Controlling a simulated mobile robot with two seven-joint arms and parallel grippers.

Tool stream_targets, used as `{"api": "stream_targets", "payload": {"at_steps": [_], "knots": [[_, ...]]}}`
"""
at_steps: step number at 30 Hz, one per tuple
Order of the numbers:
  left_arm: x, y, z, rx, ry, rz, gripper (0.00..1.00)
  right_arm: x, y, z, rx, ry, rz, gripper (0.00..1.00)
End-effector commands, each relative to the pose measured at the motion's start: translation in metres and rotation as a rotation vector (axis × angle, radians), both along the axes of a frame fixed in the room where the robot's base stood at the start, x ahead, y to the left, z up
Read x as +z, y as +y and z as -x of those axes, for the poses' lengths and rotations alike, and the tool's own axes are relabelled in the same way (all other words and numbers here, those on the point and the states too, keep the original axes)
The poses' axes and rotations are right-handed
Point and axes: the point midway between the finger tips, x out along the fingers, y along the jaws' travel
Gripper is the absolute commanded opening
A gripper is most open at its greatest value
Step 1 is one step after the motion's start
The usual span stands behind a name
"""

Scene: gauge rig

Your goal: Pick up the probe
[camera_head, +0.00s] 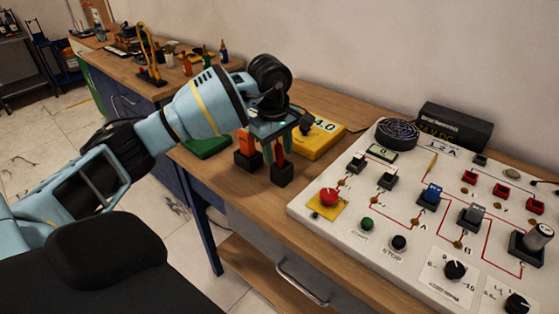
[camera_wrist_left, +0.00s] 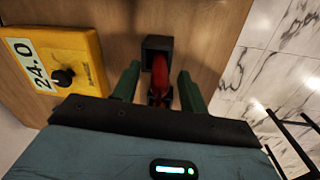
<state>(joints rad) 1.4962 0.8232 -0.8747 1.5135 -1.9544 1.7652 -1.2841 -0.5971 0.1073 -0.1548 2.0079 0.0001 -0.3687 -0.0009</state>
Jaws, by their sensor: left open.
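A red probe (camera_head: 279,149) stands upright in a small black holder (camera_head: 282,175) on the wooden bench. It also shows in the left wrist view (camera_wrist_left: 160,75), with its black holder (camera_wrist_left: 157,43) beyond it. My left gripper (camera_head: 273,153) reaches down over the probe with its green fingers apart. In the left wrist view, the gripper's fingers (camera_wrist_left: 159,84) stand on either side of the probe, with gaps visible. The probe's near end is partly dark and hard to make out. My right gripper is not in view.
An orange-red piece (camera_head: 246,142) in another black holder stands close to the left of the probe. A yellow meter (camera_head: 320,139) lies just behind. A white control panel (camera_head: 330,215) fills the bench to the right. A green object (camera_head: 207,147) lies to the left.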

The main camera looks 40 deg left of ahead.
Motion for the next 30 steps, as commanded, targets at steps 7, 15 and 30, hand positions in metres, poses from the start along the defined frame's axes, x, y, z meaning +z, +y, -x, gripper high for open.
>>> {"api": "stream_targets", "payload": {"at_steps": [7, 15, 30], "knots": [[-0.020, -0.001, -0.003, -0.001, -0.003, 0.001, 0.43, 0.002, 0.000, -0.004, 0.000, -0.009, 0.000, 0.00], [-0.020, -0.001, -0.003, -0.001, -0.003, 0.001, 0.34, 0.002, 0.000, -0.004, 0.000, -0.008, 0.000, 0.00], [-0.019, -0.001, -0.003, -0.001, -0.003, 0.001, 0.00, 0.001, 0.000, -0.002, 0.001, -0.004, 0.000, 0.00]]}}
